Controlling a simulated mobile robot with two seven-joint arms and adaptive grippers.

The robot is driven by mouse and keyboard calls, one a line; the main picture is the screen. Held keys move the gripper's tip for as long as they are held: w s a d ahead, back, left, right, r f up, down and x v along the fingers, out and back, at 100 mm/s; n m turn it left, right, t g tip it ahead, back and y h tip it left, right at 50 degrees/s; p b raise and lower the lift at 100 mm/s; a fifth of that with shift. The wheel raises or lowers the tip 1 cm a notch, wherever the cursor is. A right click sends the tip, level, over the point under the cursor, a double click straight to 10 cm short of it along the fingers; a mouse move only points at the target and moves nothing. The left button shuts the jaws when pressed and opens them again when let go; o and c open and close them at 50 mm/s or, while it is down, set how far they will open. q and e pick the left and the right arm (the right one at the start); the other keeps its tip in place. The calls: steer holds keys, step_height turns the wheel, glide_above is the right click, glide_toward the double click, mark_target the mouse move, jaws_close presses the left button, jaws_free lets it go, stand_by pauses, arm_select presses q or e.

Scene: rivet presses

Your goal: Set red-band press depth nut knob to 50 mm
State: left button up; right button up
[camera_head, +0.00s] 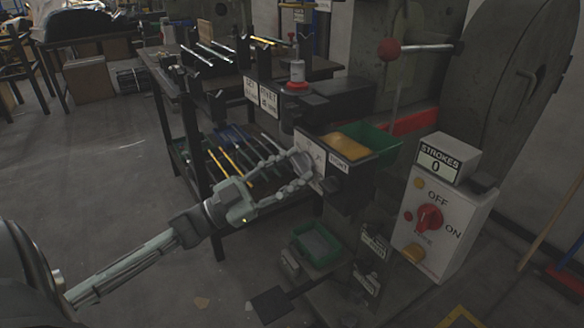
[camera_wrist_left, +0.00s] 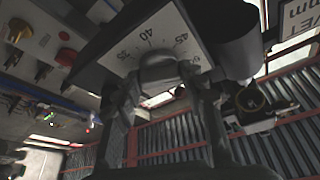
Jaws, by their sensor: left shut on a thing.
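My left gripper (camera_head: 302,172) reaches in from the left to the front of the press, at a white dial plate (camera_head: 313,153). In the left wrist view, its two fingers (camera_wrist_left: 165,86) are closed around a rounded grey knob (camera_wrist_left: 160,68) in front of the dial plate (camera_wrist_left: 151,40). The marks 35, 40 and 45 can be read around the knob, with a further mark partly hidden at its right. The knob's pointer is hidden, so I cannot tell its setting. My right gripper is not in view.
A yellow block (camera_head: 346,146) and a green bin (camera_head: 377,143) sit right of the dial. A control box (camera_head: 440,222) with a red switch and a strokes counter (camera_head: 447,157) reading 0 stands further right. A green tray (camera_head: 316,243) is below.

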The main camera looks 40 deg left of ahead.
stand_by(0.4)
arm_select(q)
steer(key=o, duration=1.2)
steer(key=shift+c, duration=0.2)
steer(key=v, duration=1.2)
steer(key=shift+w, duration=0.1)
